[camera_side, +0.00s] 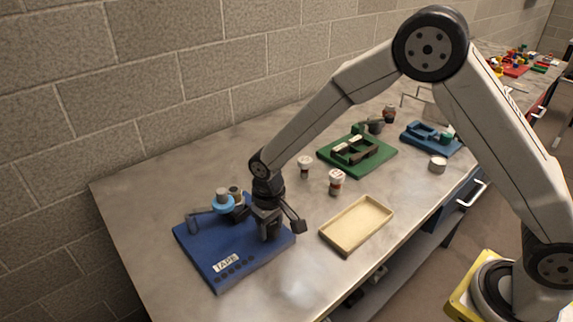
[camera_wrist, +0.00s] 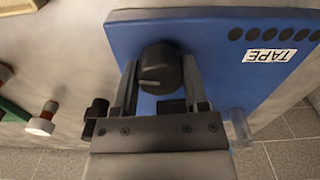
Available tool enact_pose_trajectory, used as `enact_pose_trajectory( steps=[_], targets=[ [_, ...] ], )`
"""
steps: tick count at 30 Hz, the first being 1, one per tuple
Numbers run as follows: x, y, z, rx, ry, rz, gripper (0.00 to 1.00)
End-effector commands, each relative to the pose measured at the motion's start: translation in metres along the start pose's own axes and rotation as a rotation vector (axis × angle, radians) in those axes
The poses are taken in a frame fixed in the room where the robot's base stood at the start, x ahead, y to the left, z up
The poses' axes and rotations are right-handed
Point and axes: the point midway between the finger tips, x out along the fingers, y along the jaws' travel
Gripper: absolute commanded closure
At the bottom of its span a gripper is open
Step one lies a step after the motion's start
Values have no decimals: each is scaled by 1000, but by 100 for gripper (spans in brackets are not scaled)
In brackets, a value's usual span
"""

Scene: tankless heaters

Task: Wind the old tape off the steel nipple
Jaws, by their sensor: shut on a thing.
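A blue board (camera_side: 225,262) marked TAPE lies flat at the left of the bench; it also fills much of the wrist view (camera_wrist: 215,50). A light-blue ring (camera_side: 222,204) sits around a grey cylindrical part (camera_side: 222,193) at the board's back; I cannot tell whether this is the steel nipple and its tape. A grey arm with an upright end piece (camera_side: 193,221) reaches left from it. My gripper (camera_side: 268,232) is low over the board's right part. In the wrist view, its fingers (camera_wrist: 160,92) are shut on a dark round knob (camera_wrist: 160,66). The knob's lower part is hidden.
Two white-capped fittings (camera_side: 305,166) (camera_side: 336,181) stand behind and right of the board. An empty tan tray (camera_side: 342,238) lies to its right. Green (camera_side: 378,163) and blue (camera_side: 446,148) fixtures stand farther back. The bench left of the board is clear, with a block wall behind.

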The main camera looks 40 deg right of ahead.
Motion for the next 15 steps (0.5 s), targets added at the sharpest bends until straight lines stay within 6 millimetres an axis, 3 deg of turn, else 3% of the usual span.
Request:
enact_pose_trajectory(
  steps=[15],
  targets=[
    [0,0,0,-440,0,0,100]
  ],
)
